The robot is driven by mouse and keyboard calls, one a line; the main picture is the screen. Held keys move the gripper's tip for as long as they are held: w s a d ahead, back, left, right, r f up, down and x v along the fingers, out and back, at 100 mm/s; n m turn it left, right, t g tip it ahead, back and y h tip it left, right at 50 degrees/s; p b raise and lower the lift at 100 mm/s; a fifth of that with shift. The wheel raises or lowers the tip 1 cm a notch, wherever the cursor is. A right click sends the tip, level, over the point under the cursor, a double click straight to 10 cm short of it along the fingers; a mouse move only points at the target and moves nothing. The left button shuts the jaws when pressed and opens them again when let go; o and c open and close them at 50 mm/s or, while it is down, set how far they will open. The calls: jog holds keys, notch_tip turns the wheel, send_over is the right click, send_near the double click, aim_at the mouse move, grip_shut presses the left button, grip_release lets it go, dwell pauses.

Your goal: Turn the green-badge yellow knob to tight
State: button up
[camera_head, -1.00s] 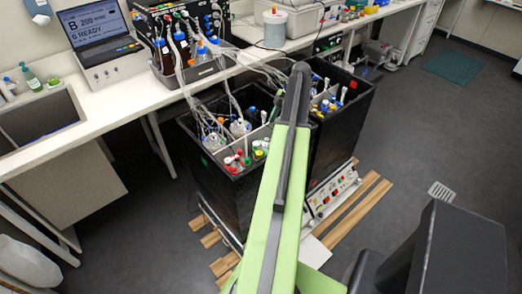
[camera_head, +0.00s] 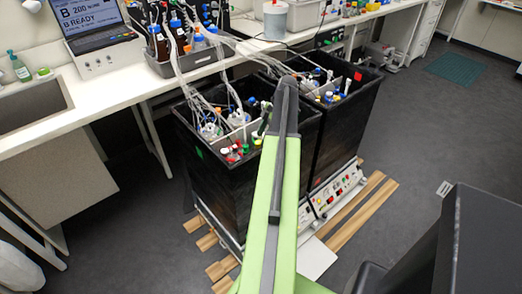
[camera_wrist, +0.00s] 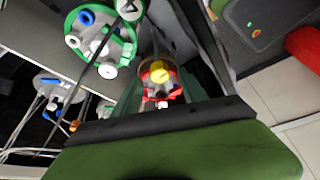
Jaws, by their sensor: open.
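The black box with a green badge (camera_head: 199,153) stands on the left of two tall boxes. A yellow knob (camera_head: 258,143) shows small inside its front corner, among red and white caps. In the wrist view a yellow knob (camera_wrist: 160,74) sits on a red cap, near the picture's middle, upper part. My gripper (camera_wrist: 163,112) shows as a dark green and black shape across the bottom of that view, with the knob just beyond it and apart from it. Its fingertips are hard to make out.
The right black box has a red badge (camera_head: 358,77) and holds more bottles. In the wrist view a green-ringed bottle cap (camera_wrist: 100,42) with blue and white ports lies left of the knob. Tubes run from the boxes to the bench (camera_head: 110,88).

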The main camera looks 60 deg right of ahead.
jog(key=b+x, duration=0.1)
jog(key=x, duration=0.2)
jog(key=shift+f+b, duration=0.1)
jog(key=shift+b, duration=0.2)
grip_shut()
jog(key=shift+s+d, duration=0.1)
jog(key=shift+d, duration=0.05)
